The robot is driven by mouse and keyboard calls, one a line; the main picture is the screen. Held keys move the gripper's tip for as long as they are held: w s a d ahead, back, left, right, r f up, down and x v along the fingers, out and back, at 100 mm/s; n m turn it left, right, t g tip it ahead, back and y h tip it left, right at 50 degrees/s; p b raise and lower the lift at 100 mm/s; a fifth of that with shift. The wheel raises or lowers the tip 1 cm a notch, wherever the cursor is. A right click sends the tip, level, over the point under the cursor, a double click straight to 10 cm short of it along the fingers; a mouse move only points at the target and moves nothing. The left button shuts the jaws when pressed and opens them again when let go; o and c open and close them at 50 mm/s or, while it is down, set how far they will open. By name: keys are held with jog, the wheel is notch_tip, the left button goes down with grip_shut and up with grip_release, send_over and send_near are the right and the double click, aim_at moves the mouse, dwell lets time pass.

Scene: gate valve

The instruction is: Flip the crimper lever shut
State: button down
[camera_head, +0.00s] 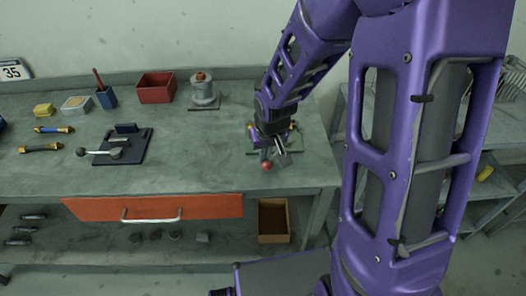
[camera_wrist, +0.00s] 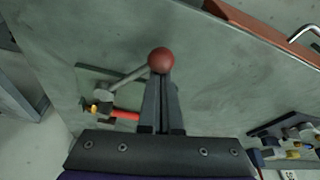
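The crimper (camera_wrist: 101,98), which I take to be the device on a flat grey-green plate, stands near the bench's right end. Its grey lever (camera_wrist: 127,78) ends in a red ball knob (camera_wrist: 161,60), which also shows in the head view (camera_head: 267,166). A red bar and yellow parts show beside the lever's pivot. My gripper (camera_wrist: 162,82) has its fingers close together, with the tips at the knob. It also shows above the device in the head view (camera_head: 279,146). I see nothing held between the fingers; whether the tips touch the knob is unclear. My gripper partly hides the crimper in the head view.
A dark board (camera_head: 139,152) with a ball-ended lever lies on the bench's left half. A grey cylindrical part (camera_head: 203,92), a red bin (camera_head: 156,88) and a blue cup (camera_head: 106,98) stand at the back. The bench between board and crimper is clear. An orange drawer (camera_head: 155,208) is below.

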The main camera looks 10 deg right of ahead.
jog(key=shift+s+d+f, duration=0.1)
jog(key=shift+s+d, duration=0.2)
jog(key=shift+s, duration=0.1)
dwell(0.3)
